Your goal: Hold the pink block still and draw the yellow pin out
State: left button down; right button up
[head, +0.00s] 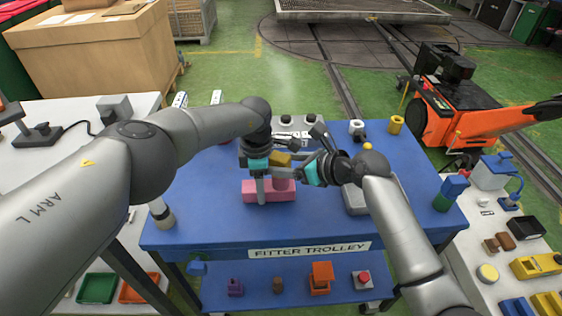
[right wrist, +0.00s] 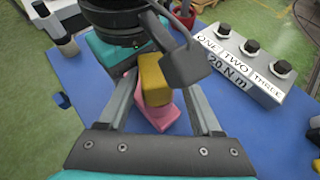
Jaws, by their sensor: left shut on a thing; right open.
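The pink block (head: 284,196) lies on the blue trolley top, and part of it shows in the right wrist view (right wrist: 160,112). The yellow pin (head: 281,159) stands at the block, its squared head above it; where it enters is hidden. My left gripper (head: 261,192) points down and is shut on the pink block. My right gripper (head: 288,164) comes in from the right and is open. In the right wrist view the pin's head (right wrist: 154,72) is between its two fingers, with a gap visible on the right side.
A grey tray (head: 356,202) is to the right, partly behind my right arm. A white-and-dark cylinder (head: 161,212) stands at the trolley's left edge. The front of the blue top (head: 215,235) is clear.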

pick_arm(q)
jog(key=shift+s+a+f, duration=0.2)
jog(key=shift+s+f, duration=0.05)
jog(key=shift+f, duration=0.15)
pick_arm(e)
jog(key=v, duration=1.1)
jog(key=shift+s+d+r, duration=0.15)
jog(key=shift+r, duration=0.1)
pick_arm(q)
jog(key=shift+c, duration=0.6)
grip_release()
jog(key=shift+r, duration=0.15)
